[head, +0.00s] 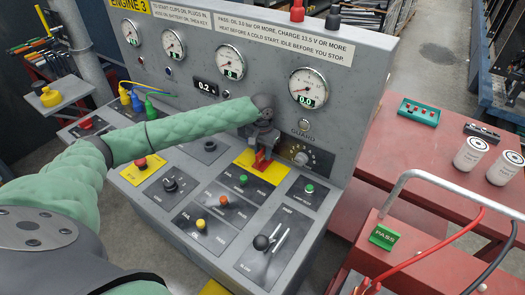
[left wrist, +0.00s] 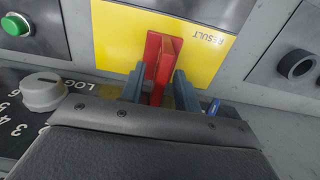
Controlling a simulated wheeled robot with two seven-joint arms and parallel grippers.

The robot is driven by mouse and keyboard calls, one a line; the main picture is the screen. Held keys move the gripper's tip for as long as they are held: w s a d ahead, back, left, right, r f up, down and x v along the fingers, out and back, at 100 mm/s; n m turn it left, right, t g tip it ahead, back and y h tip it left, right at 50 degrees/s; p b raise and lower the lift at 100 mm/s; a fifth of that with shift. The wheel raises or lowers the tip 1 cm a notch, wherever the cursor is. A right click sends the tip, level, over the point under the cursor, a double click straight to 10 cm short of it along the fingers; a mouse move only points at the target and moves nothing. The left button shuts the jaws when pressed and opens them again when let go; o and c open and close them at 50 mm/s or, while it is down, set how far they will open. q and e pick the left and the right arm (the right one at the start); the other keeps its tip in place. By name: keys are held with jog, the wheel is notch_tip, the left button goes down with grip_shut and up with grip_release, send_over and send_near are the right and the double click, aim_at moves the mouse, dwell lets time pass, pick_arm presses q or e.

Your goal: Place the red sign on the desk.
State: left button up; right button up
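The red sign (left wrist: 160,62) is a small wedge-like piece between the two fingers of my left gripper (left wrist: 160,88) in the left wrist view. A finger lies close against each side of it, and the gripper looks shut on it. In the head view the left gripper (head: 263,148) points down over the yellow RESULT plate on the desk's sloped panel (head: 150,205), with the red sign (head: 261,161) below it. The sign's lower end is at or just above the plate; I cannot tell if it touches. My right gripper is not in view.
Knobs and buttons surround the yellow plate (head: 243,163); a black-knobbed lever (head: 262,242) is nearer. Gauges (head: 308,88) stand on the upright panel behind. At right, a red cart (head: 425,255) carries a green PASS sign (head: 384,236), and white filters (head: 471,154) stand on a red bench.

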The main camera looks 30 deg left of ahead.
aim_at(263, 150)
pick_arm(q)
jog(key=shift+r, duration=0.15)
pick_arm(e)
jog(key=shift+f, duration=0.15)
